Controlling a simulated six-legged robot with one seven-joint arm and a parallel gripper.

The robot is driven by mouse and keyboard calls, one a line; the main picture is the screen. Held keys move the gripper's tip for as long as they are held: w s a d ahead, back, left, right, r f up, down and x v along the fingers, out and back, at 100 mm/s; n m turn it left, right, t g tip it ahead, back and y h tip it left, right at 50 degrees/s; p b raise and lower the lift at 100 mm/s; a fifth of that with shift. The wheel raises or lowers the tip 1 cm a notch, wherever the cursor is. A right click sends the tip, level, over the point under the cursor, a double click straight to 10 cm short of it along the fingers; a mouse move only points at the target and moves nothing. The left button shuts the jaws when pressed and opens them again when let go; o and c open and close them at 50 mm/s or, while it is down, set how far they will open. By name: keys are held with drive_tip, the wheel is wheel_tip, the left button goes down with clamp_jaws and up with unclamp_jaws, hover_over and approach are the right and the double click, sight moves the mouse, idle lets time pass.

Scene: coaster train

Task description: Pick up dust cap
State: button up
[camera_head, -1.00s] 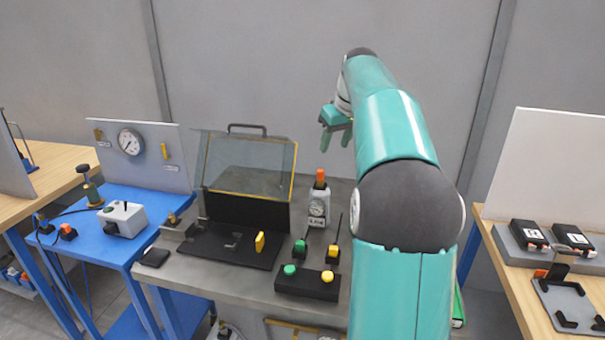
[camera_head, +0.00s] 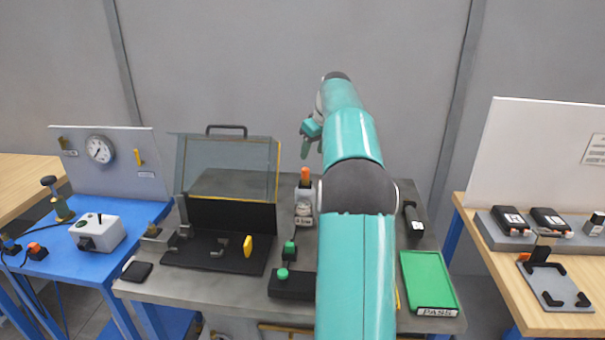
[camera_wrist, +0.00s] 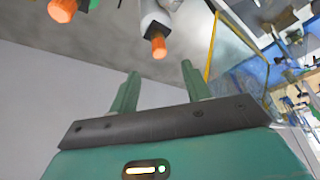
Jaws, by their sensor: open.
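An orange cap (camera_head: 305,177), which may be the dust cap, tops an upright grey-white labelled body (camera_head: 303,207) on the middle bench. My gripper (camera_head: 309,148) is open and empty, above and behind it in the head view. In the wrist view my gripper (camera_wrist: 160,72) shows two spread green fingers with nothing between them. An orange tip (camera_wrist: 158,47) on a pale body lies beyond the fingers there, and another orange tip (camera_wrist: 62,10) is at the top left. I cannot tell which of these is the cap seen in the head view.
A clear-lidded black fixture (camera_head: 232,215) stands left of the labelled body. A black button box (camera_head: 291,285) is in front. A green tray (camera_head: 430,282) lies right of my arm. A blue table (camera_head: 130,262) is left and a wooden bench (camera_head: 480,235) right.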

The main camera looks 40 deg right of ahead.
sight(306, 169)
drive_tip(key=x, duration=0.8)
drive_tip(key=shift+w+d+f, duration=0.1)
drive_tip(key=shift+w, duration=0.1)
drive_tip(key=shift+c, duration=0.2)
clamp_jaws()
